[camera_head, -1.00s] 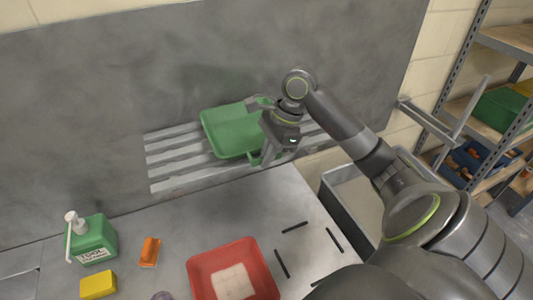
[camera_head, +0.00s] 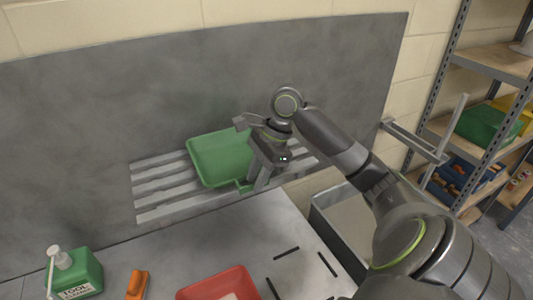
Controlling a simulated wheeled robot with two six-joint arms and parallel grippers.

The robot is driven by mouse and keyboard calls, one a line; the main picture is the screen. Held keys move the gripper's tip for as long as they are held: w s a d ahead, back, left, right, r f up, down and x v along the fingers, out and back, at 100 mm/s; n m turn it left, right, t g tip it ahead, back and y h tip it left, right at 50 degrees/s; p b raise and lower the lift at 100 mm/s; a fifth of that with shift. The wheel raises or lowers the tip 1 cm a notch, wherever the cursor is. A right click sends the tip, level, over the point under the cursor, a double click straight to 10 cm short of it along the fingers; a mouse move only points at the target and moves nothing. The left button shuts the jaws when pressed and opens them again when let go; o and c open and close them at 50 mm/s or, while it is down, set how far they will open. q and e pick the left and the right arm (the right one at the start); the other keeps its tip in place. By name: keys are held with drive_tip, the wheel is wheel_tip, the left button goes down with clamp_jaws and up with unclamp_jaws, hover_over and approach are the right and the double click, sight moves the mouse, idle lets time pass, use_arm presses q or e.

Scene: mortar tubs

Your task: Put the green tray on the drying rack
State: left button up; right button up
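The green tray (camera_head: 218,158) lies on the grey slatted drying rack (camera_head: 160,188) against the back wall panel, toward the rack's right part. It leans with the slats. My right gripper (camera_head: 251,152) is at the tray's right end, with its two fingers spread apart, one near the upper corner and one near the lower corner. The gripper hides part of the tray's right edge, so I cannot tell whether a finger still touches it. My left gripper is not in view.
A red tray (camera_head: 222,284), an orange tool (camera_head: 138,284) and a green soap bottle (camera_head: 78,274) stand on the worktop. A grey bin (camera_head: 345,222) is right of the worktop, below my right arm. Shelves (camera_head: 490,60) stand at the far right.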

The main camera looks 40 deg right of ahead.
drive_tip(key=b+v, duration=0.2)
drive_tip(key=v, duration=0.8)
idle(0.3)
